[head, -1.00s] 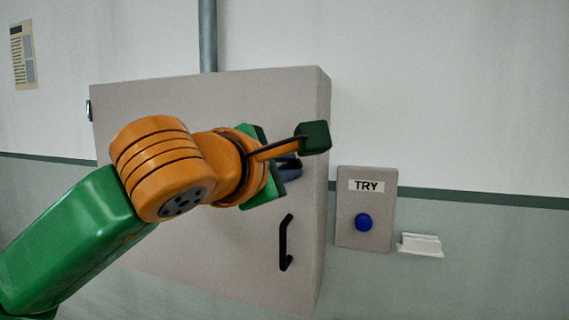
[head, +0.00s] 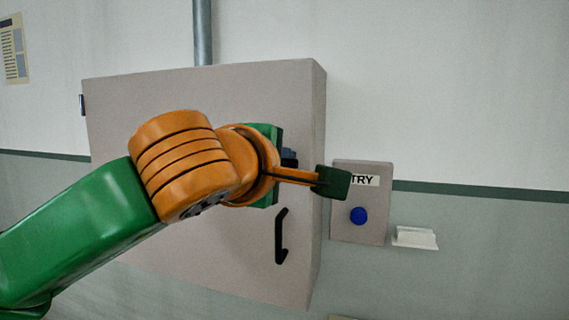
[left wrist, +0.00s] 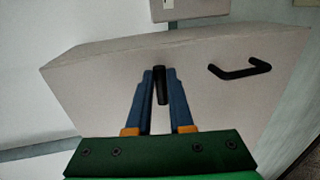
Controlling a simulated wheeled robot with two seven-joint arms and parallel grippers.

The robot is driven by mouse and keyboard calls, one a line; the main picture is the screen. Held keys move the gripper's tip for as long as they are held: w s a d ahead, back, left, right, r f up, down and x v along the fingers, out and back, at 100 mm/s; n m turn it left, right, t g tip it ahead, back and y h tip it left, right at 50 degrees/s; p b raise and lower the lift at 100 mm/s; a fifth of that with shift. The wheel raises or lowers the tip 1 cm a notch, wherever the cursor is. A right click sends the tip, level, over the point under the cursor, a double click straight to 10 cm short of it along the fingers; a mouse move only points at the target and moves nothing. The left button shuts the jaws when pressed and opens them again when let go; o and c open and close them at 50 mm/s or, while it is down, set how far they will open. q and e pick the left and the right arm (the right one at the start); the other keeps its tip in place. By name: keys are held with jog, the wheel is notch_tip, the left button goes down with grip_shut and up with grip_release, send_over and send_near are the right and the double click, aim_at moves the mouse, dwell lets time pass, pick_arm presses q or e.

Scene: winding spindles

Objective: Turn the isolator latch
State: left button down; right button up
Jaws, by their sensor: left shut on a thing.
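The isolator latch (left wrist: 162,88) is a short black bar on the front of a grey cabinet (head: 145,110). In the left wrist view it sits between the blue fingers of my left gripper (left wrist: 161,75), which is shut on it. In the head view my left gripper (head: 289,157) is at the cabinet front, above the black door handle. Only a bit of its blue fingers shows there. The latch itself is hidden behind my wrist in that view. My right gripper is not in view.
A black door handle (head: 281,237) stands out from the cabinet below my left gripper. A grey TRY panel (head: 345,222) with a blue button (head: 358,216) is on the wall to the right, partly covered by my wrist. A small white holder (head: 415,238) is beside it.

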pick_arm(q)
jog(key=c, duration=0.8)
grip_release()
jog(key=shift+w, duration=0.1)
jog(key=shift+f, duration=0.1)
jog(key=b+v, duration=0.3)
jog(key=v, duration=0.4)
jog(key=shift+b, duration=0.3)
jog(key=shift+d, duration=0.1)
